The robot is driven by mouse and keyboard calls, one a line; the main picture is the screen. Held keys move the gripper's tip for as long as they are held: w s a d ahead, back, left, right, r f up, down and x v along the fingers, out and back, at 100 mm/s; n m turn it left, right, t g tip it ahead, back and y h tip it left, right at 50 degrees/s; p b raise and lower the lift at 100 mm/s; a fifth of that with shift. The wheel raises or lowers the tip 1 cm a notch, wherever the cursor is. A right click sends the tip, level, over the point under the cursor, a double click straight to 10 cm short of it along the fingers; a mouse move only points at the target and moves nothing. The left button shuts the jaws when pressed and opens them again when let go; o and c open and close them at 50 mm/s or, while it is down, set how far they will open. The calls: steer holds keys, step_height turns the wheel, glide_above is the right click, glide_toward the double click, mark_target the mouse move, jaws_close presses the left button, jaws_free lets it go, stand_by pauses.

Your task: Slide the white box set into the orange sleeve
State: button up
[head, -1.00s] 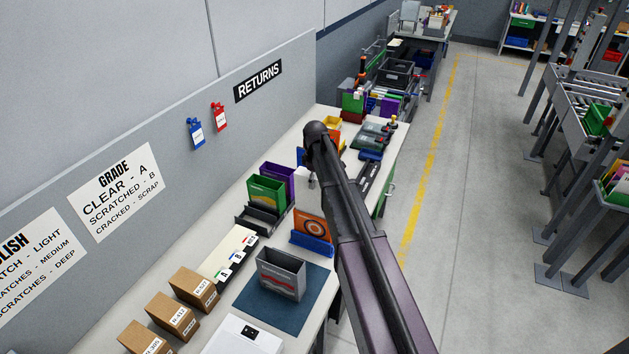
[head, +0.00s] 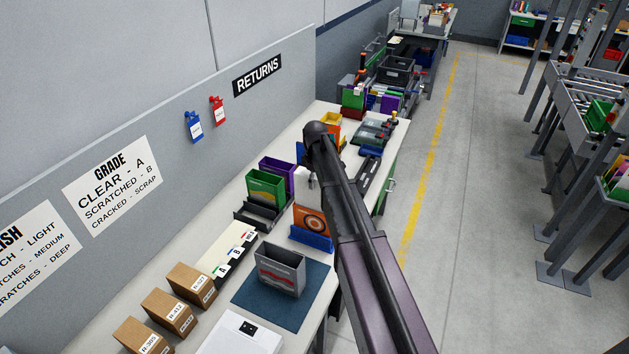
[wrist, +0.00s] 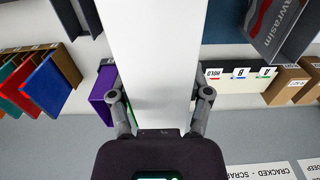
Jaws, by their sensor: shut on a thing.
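The white box set (wrist: 155,50) fills the middle of the wrist view as a tall plain white slab. My gripper (wrist: 159,92) is shut on it, with one finger on each side. In the head view a small part of the white box (head: 306,184) shows beside my arm, just behind and above the orange sleeve. The orange sleeve (head: 309,218) bears a round target mark and stands upright in a blue holder (head: 311,239). My arm covers its right side, and its opening is not clear. I cannot make out the sleeve in the wrist view.
A grey sleeve (head: 279,270) stands on a dark blue mat (head: 250,300). Green (head: 264,188) and purple (head: 287,176) sleeves stand behind the orange one, near a black holder (head: 256,218). Brown cartons (head: 168,311) line the left. The aisle at right is clear.

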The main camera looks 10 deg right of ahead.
mark_target(315, 202)
steer(key=shift+f+b, duration=5.15)
steer(key=shift+f, duration=0.15)
steer(key=shift+r, duration=0.15)
steer(key=o, duration=1.4)
steer(key=shift+c, duration=0.2)
step_height(315, 202, up, 8)
steer(key=p, duration=0.8)
steer(key=s+f+m+b, duration=0.3)
steer(key=s, duration=0.6)
steer(key=s+f+m+b, duration=0.3)
steer(key=s+m, duration=0.1)
steer(key=s, duration=0.6)
steer(key=s+f+m+b, duration=0.3)
steer(key=s+f+b, duration=0.1)
steer(key=s, duration=0.6)
steer(key=shift+m, duration=0.4)
